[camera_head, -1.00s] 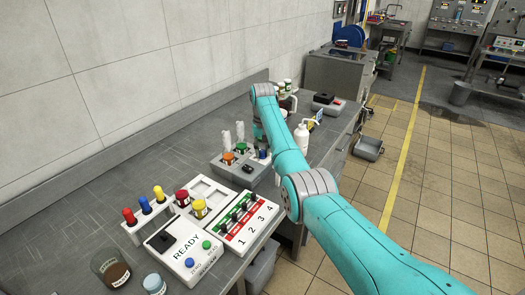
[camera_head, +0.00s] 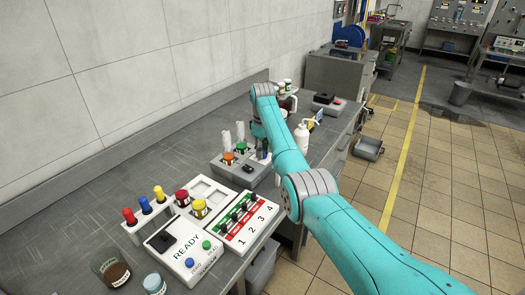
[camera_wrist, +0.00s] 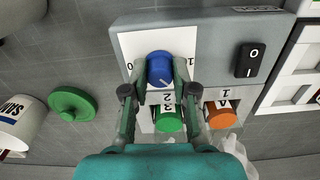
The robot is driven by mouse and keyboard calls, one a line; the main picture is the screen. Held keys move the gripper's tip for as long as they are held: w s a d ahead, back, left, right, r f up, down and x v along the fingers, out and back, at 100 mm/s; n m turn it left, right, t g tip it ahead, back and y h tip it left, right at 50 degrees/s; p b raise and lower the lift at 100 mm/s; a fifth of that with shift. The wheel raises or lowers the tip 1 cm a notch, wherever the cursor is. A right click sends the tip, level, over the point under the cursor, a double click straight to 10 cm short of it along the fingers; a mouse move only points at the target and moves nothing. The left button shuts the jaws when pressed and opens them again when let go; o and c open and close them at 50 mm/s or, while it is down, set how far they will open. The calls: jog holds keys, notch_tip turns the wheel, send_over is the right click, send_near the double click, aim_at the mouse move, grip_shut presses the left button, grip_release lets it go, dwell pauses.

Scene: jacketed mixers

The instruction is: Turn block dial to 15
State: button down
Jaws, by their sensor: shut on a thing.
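The grey block (camera_wrist: 205,30) fills the upper middle of the wrist view; it also shows in the head view (camera_head: 232,173). Its blue dial (camera_wrist: 159,68) sits on a white scale plate (camera_wrist: 130,45) with a 0 at the left and a 10 partly visible at the right. A white pointer line on the dial points to the lower right. My gripper (camera_wrist: 161,74) is shut on the dial, one finger on each side. The fingers and dial hide part of the scale, so I cannot read the exact setting. In the head view my arm hides most of the gripper.
A green-capped vial (camera_wrist: 169,120) and an orange-capped vial (camera_wrist: 221,116) stand in numbered places close to my fingers. A black rocker switch (camera_wrist: 251,60) is right of the dial. A green lid (camera_wrist: 74,102) lies left on the bench. A white bottle (camera_head: 301,138) stands beyond my arm.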

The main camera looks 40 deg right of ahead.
jog(key=shift+n, duration=0.3)
jog(key=c, duration=0.9)
grip_release()
notch_tip(320, 180, up, 12)
dwell(0.5)
